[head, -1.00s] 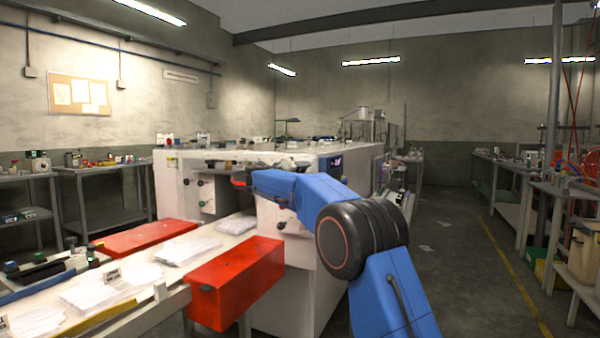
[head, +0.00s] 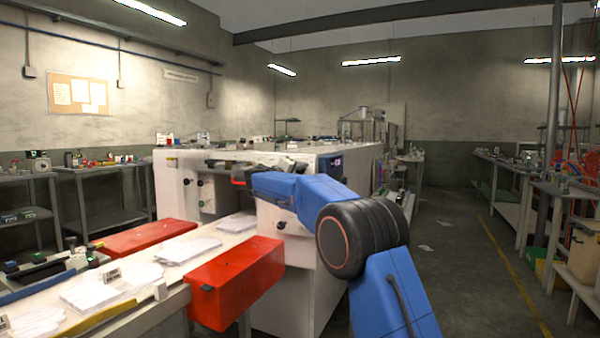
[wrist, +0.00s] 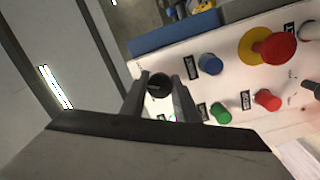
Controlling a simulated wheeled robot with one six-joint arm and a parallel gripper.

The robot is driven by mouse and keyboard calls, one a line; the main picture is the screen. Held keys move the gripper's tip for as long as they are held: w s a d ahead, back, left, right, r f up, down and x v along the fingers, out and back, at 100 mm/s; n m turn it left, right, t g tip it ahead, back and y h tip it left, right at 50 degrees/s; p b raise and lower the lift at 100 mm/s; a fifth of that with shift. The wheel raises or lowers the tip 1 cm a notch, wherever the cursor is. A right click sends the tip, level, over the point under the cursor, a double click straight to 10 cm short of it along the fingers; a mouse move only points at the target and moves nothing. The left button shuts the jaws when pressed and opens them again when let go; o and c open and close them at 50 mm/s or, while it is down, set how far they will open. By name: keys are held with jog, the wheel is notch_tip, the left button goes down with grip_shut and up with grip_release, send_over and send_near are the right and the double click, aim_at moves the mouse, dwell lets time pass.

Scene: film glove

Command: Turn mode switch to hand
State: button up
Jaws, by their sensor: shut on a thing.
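In the wrist view a round black knob (wrist: 158,85) stands on the white control panel (wrist: 180,50). My gripper (wrist: 164,92) has one finger on each side of the knob and is shut on it. The knob appears to be the mode switch, but its label and pointer position cannot be read. My fingers hide part of the panel around it. In the head view my blue arm reaches to the white machine (head: 320,290), and the knob cannot be made out there.
Close to my right finger are a blue button (wrist: 210,65) and a green button (wrist: 221,113). Farther right are a red button (wrist: 267,99) and a red mushroom button (wrist: 277,49) on yellow. A red box (head: 235,285) stands left of my arm in the head view.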

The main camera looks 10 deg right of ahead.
jog(key=n, duration=0.4)
jog(key=shift+t, duration=0.4)
jog(key=n, duration=0.3)
jog(key=shift+n, duration=0.4)
jog(key=n+t, duration=0.1)
jog(key=n, duration=0.3)
jog(key=shift+f+y, duration=0.1)
jog(key=shift+y, duration=0.3)
jog(key=shift+n, duration=2)
jog(key=o, duration=1.1)
jog(key=shift+c, duration=0.2)
jog(key=shift+s+a, duration=0.1)
jog(key=v, duration=1.7)
jog(key=shift+s, duration=0.25)
